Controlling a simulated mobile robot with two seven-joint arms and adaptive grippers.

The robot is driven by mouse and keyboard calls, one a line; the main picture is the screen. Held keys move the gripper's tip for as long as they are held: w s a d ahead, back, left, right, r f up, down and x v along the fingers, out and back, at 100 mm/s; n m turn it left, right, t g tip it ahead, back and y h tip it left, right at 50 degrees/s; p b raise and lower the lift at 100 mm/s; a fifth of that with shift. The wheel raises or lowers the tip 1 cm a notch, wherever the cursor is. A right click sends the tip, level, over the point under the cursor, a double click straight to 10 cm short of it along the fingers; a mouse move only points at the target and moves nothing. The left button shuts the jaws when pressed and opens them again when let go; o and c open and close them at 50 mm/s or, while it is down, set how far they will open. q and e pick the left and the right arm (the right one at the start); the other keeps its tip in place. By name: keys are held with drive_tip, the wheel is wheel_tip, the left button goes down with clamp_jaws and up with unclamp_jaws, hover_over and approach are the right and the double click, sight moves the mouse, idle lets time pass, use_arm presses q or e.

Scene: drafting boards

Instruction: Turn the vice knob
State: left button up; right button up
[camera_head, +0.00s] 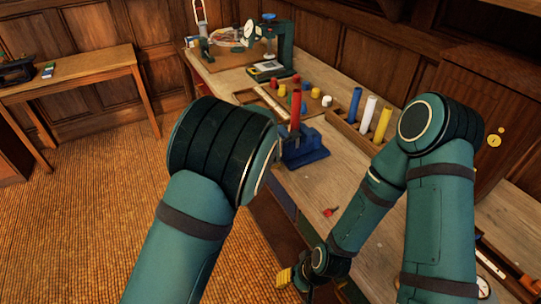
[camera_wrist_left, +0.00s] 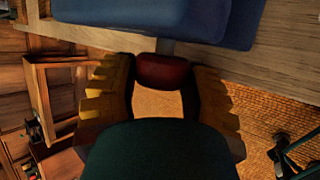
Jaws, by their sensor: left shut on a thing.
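The blue vice (camera_head: 305,152) stands at the near edge of the workbench, with a red cylinder (camera_head: 295,108) upright at it. Its dark red knob (camera_wrist_left: 163,71) shows in the left wrist view, below the blue vice body (camera_wrist_left: 150,18) on a short grey shaft. My left gripper (camera_wrist_left: 163,82) has its yellow fingers on either side of the knob and is shut on it. In the head view my left arm hides that gripper and the knob. My right gripper (camera_head: 285,278) hangs low in front of the bench; its finger opening is not clear.
The workbench (camera_head: 335,185) carries a small red item (camera_head: 330,211), a wooden holder with blue, white and yellow cylinders (camera_head: 371,112), and a board with several coloured pegs. A green machine (camera_head: 284,48) stands farther back. A side table (camera_head: 75,72) is at left.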

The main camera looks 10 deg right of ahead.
use_arm(q)
drive_tip(key=shift+t, duration=0.4)
idle(0.3)
drive_tip(key=o, duration=1.2)
drive_tip(key=v, duration=1.2)
drive_tip(key=shift+s+d+f, duration=0.1)
drive_tip(key=shift+f, duration=0.05)
